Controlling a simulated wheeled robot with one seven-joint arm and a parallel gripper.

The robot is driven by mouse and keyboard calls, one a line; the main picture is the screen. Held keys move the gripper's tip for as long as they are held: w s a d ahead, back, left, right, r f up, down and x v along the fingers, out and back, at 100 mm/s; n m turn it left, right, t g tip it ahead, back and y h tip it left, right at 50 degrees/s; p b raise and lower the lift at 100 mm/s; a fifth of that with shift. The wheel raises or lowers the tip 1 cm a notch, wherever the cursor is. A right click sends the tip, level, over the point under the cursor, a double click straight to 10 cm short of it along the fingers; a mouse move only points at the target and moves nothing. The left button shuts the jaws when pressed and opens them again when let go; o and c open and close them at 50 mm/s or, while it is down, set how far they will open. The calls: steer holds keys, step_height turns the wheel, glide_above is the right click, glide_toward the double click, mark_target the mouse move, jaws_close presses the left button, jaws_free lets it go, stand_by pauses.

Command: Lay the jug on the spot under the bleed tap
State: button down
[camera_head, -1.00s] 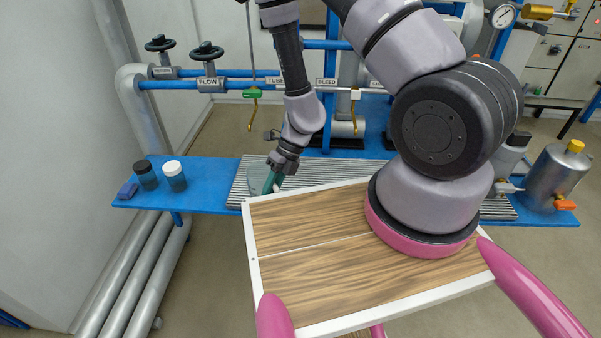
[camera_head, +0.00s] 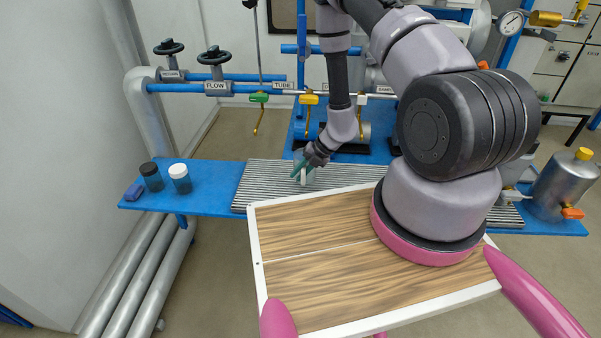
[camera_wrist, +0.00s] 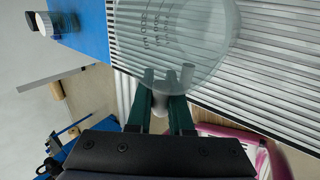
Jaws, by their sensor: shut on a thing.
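My gripper (camera_wrist: 170,108) is shut on the handle of a clear jug (camera_wrist: 172,40). In the wrist view, the jug's round see-through body with markings lies ahead of the fingers, over the ribbed grating. In the head view, my gripper (camera_head: 305,165) is low over the grating, and the jug is mostly hidden by it. I cannot tell whether the jug touches the grating. Taps with green (camera_head: 258,97), yellow (camera_head: 309,99) and white (camera_head: 361,98) handles hang from the pipe behind. The bleed label is hidden by my arm, and I make out no marked spot.
The ribbed grating (camera_head: 262,182) lies on a blue bench (camera_head: 216,177). Two dark jars, one black-capped (camera_head: 151,177) and one white-capped (camera_head: 180,180), and a blue block (camera_head: 134,191) stand left. A metal canister (camera_head: 563,185) stands right. Grating left of my gripper is clear.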

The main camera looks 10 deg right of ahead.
steer(key=w, duration=0.2)
steer(key=w+d, duration=0.1)
steer(key=w, duration=0.1)
steer(key=shift+d, duration=0.15)
steer(key=shift+w+d+f, duration=0.1)
steer(key=shift+w+f, duration=0.1)
steer(key=shift+f, duration=0.7)
steer(key=shift+w+f, duration=0.15)
steer(key=shift+f, duration=0.7)
steer(key=c, duration=0.8)
jaws_free()
